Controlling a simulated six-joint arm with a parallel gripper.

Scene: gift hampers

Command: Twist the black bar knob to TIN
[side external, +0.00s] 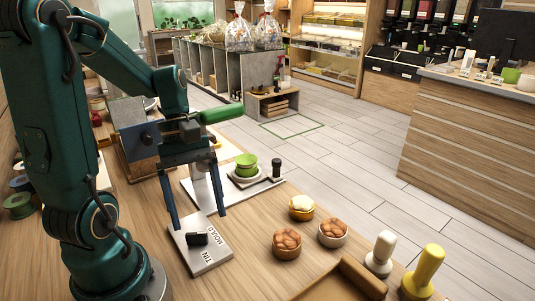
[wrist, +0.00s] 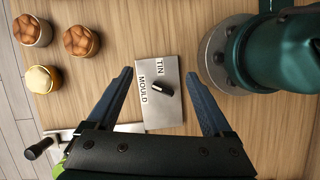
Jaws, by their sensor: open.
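The black bar knob (side external: 197,239) sits on a flat grey plate (side external: 205,263) on the wooden counter. The plate carries the printed words TIN and MOULD. In the wrist view the knob (wrist: 163,89) lies slanted on the plate (wrist: 166,120), beside MOULD, with TIN near the plate's top edge. Which end is the pointer is too small to tell. My gripper (side external: 198,221) is open, pointing down over the plate, its fingers on either side of the knob. In the wrist view my gripper's (wrist: 158,73) fingers stand wide apart, not touching the knob.
Several filled bowls (side external: 287,244) stand right of the plate. A white stamp (side external: 381,252), a yellow stamp (side external: 424,271) and a wooden tray (side external: 361,277) are at the front right. Bare counter surrounds the plate.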

